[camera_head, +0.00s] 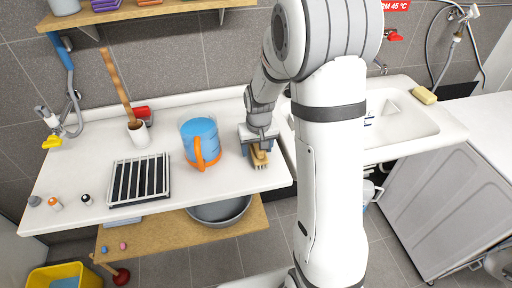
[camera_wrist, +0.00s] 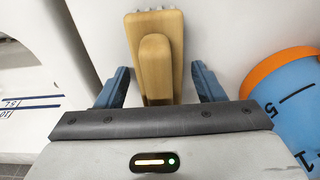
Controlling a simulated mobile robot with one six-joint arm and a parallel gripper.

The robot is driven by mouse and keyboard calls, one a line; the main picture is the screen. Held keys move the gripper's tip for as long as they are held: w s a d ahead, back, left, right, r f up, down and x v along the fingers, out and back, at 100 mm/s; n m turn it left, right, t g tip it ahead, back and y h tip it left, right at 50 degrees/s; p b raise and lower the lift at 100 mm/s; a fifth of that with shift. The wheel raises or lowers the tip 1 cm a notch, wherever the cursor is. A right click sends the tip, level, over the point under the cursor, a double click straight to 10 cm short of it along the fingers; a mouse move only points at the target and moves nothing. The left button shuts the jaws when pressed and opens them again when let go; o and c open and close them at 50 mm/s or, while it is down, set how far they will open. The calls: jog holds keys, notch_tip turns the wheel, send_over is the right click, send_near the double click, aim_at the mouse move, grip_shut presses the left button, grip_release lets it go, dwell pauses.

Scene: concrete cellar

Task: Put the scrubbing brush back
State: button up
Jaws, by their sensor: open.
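The scrubbing brush (camera_head: 259,158) has a wooden body and pale bristles. It is at the right end of the white counter (camera_head: 90,180), near the front edge. In the wrist view the brush (camera_wrist: 155,55) lies between the two blue fingers of my gripper (camera_wrist: 160,85), with a gap on each side. My gripper (camera_head: 258,146) is open around the brush and points down at the counter in the head view. Part of the brush is hidden by my gripper in both views.
A blue measuring jug with an orange handle (camera_head: 207,163) stands close to the left of my gripper. A black-and-white rack (camera_head: 139,180) and a white cup with a wooden handle (camera_head: 139,132) are further left. A sink (camera_head: 400,125) is on the right, with a sponge (camera_head: 424,95) on its rim.

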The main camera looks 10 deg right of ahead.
jog(key=r, duration=0.4)
jog(key=s+r, duration=0.1)
jog(key=r, duration=0.3)
jog(key=r+b, duration=0.1)
jog(key=r, duration=0.3)
jog(key=shift+s, duration=0.3)
jog(key=s+r, duration=0.2)
jog(key=s, duration=0.8)
jog(key=s+r+t, duration=0.1)
jog(key=s+r, duration=0.1)
jog(key=s, duration=0.8)
jog(key=shift+s+r+t, duration=0.15)
jog(key=shift+r+t, duration=0.05)
jog(key=shift+t, duration=0.1)
